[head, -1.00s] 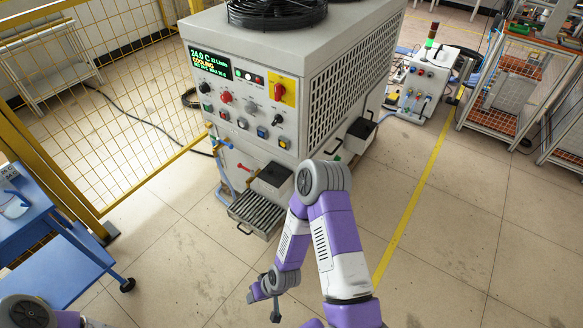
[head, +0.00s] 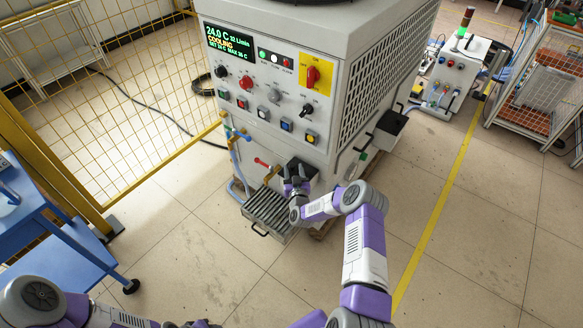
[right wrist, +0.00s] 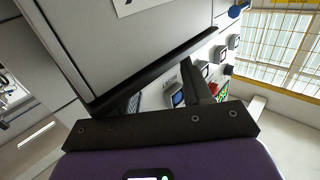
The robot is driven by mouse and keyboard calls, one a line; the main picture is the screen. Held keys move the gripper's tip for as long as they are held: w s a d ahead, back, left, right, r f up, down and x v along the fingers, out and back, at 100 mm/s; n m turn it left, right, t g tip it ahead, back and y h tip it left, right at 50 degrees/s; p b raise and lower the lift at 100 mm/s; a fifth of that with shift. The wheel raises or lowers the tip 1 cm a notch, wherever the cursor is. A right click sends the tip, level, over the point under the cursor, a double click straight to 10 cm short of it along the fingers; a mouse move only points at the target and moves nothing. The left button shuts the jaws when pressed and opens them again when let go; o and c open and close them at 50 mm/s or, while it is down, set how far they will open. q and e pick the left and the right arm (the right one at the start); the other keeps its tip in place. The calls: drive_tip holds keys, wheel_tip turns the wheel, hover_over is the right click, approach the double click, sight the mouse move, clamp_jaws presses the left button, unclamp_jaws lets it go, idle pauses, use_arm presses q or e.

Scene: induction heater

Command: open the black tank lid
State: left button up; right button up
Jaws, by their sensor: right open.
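The black tank lid (head: 311,168) lies on the small tank low on the front of the grey cabinet (head: 330,110), and is partly hidden by my right gripper. My right gripper (head: 297,182) is open at this lid in the head view; I cannot tell whether it touches. In the right wrist view its two dark fingers (right wrist: 170,80) are spread with nothing visibly held, close to a grey surface with a black edge. At the bottom edge of the head view, a small dark part at the end of my left arm (head: 190,323) shows.
A slatted metal tray (head: 268,212) juts out left of my right gripper. A blue cart (head: 60,260) stands at left.

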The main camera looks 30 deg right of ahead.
sight(293, 168)
drive_tip(key=shift+b+x, duration=0.4)
drive_tip(key=shift+x, duration=1.15)
drive_tip(key=shift+a, duration=0.1)
drive_tip(key=shift+c, duration=0.3)
clamp_jaws()
